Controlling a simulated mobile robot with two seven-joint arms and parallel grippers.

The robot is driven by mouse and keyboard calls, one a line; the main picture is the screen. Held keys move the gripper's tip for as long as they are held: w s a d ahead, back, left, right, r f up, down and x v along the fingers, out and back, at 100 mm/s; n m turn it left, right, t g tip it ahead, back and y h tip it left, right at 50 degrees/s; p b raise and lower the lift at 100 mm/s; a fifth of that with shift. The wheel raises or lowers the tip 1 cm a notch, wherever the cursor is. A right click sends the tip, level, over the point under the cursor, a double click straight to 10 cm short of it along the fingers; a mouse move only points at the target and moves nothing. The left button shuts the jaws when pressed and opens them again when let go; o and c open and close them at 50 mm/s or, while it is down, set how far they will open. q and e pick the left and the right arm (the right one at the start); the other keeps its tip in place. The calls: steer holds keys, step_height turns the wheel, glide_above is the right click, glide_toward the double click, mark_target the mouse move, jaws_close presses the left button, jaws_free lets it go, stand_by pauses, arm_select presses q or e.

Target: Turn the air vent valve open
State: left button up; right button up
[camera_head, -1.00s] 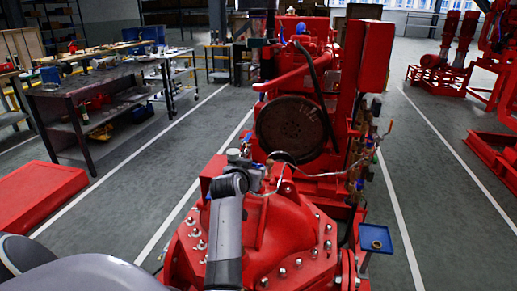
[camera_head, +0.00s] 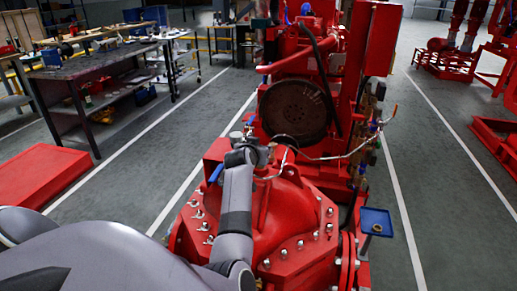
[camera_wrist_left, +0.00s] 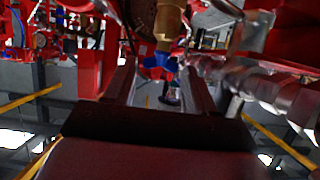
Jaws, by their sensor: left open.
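A brass valve body (camera_wrist_left: 168,24) with a blue handle (camera_wrist_left: 160,62) shows in the left wrist view. It is seen between and beyond the fingers of my left gripper (camera_wrist_left: 150,78), which are apart. I cannot tell whether a finger touches the handle. In the head view my left gripper (camera_head: 262,150) is above the red pump casing (camera_head: 268,205), by the thin metal pipe (camera_head: 325,157). The valve is mostly hidden there behind my wrist. My right gripper is not in view.
A large dark flywheel (camera_head: 294,110) and the red engine stand behind the casing. A blue tray (camera_head: 376,221) is on a post at the right. A ribbed metal hose (camera_wrist_left: 245,75) runs close to the right finger. A workbench (camera_head: 100,70) stands at the left.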

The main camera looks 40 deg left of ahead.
arm_select(q)
steer(key=shift+w+a, duration=0.1)
steer(key=shift+w, duration=0.05)
steer(key=c, duration=0.8)
